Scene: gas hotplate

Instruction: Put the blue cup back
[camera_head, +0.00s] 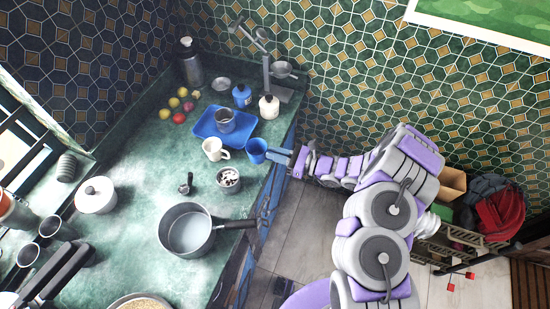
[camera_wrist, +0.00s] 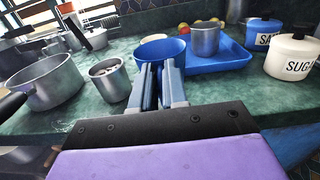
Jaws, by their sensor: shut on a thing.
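The blue cup (camera_head: 256,150) is near the right edge of the green counter in the head view. My gripper (camera_head: 280,155) reaches in from the right and is shut on the cup's near side. In the wrist view the blue cup (camera_wrist: 153,49) is just past the fingertips of my gripper (camera_wrist: 159,70), which hide part of its front. The cup looks upright; I cannot tell whether it touches the counter. A blue tray (camera_head: 248,131) holding a grey metal cup (camera_head: 224,119) lies just behind it.
A cream mug (camera_head: 214,149) stands left of the blue cup. A metal tin (camera_head: 229,179) and a saucepan (camera_head: 190,230) stand nearer. Blue (camera_head: 241,95) and white (camera_head: 269,107) canisters stand behind the tray.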

